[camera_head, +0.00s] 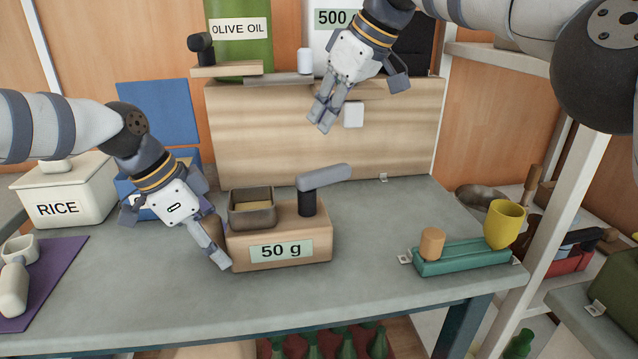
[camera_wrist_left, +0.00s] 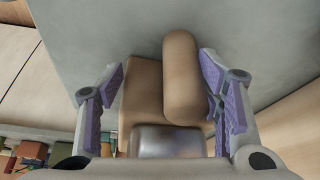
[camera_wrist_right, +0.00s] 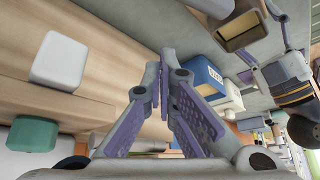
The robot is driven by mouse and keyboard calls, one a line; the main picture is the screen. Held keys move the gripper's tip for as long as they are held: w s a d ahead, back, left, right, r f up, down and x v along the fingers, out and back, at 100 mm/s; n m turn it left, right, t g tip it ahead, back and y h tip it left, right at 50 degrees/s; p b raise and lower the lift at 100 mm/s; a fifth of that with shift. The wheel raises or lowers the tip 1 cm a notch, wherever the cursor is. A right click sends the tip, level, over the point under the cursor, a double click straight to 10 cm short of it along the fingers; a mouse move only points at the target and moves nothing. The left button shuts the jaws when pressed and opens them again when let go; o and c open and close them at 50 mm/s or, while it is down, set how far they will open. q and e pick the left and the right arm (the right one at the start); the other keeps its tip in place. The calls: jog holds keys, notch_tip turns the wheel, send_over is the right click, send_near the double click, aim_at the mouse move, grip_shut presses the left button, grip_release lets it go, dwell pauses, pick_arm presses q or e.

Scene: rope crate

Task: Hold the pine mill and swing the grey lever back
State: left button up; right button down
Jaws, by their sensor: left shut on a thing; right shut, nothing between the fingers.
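The pine mill (camera_head: 290,235) is a pale wooden block labelled 50 g, standing on the grey table. A dark metal hopper (camera_head: 252,215) sits on its top left. The grey lever (camera_head: 325,177) sits on a dark post at its top right and points right. My left gripper (camera_head: 218,255) is shut on the mill at its left end. In the left wrist view its fingers lie either side of the wooden block (camera_wrist_left: 137,90) and a rounded brown part (camera_wrist_left: 182,80). My right gripper (camera_head: 323,118) is shut and empty, above and behind the lever, before a tall wooden panel.
The tall wooden panel (camera_head: 255,135) with a white block (camera_head: 354,114) stands behind the mill. A white RICE box (camera_head: 70,190) is at left. A teal tray (camera_head: 462,258) with a wooden cylinder and yellow cup (camera_head: 504,222) is at right. The table between mill and tray is clear.

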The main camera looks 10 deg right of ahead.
notch_tip(320, 180, down, 9)
jog(key=shift+d+f, duration=0.15)
jog(key=shift+d, duration=0.15)
dwell(1.4)
jog(key=s+d, duration=0.2)
jog(key=s, duration=0.5)
jog(key=s+d, duration=0.3)
jog(key=s, duration=0.5)
jog(key=shift+d, duration=0.3)
dwell(1.8)
jog(key=shift+w, duration=0.1)
dwell(0.4)
notch_tip(320, 180, up, 7)
jog(key=w, duration=0.1)
jog(key=shift+a, duration=0.25)
dwell(0.4)
dwell(0.4)
